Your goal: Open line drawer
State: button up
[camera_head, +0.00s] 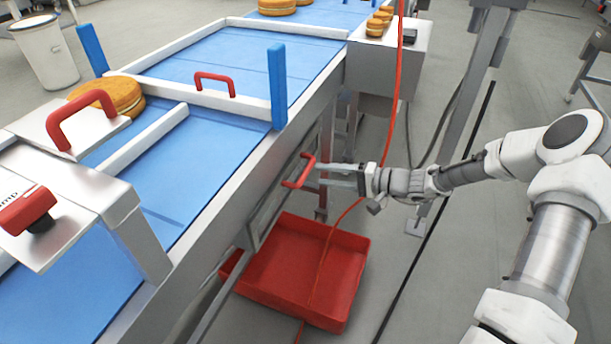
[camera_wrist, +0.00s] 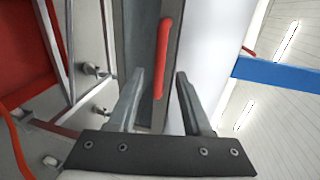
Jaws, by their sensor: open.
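The line drawer (camera_head: 268,205) is a grey panel in the side of the conveyor line, with a red bar handle (camera_head: 300,171) on its front. No gap shows around the panel, though its edges are partly hard to make out. My gripper (camera_head: 322,174) is open, just to the right of the handle, with its fingers pointing at it. In the wrist view, the red handle (camera_wrist: 163,58) stands upright in the picture, ahead of and between the two open fingers (camera_wrist: 160,75). I cannot tell whether the fingertips reach around it.
A red bin (camera_head: 305,268) stands on the floor below the drawer. A red cable (camera_head: 385,140) hangs down past my gripper. The blue conveyor belt (camera_head: 215,140) carries filled rounds (camera_head: 112,95). A metal post (camera_head: 478,70) stands behind my arm.

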aim_at(306, 171)
jog(key=b+x, duration=0.1)
jog(key=x, duration=0.5)
jog(key=shift+a, duration=0.2)
jog(key=shift+c, duration=0.2)
grip_shut()
dwell(1.0)
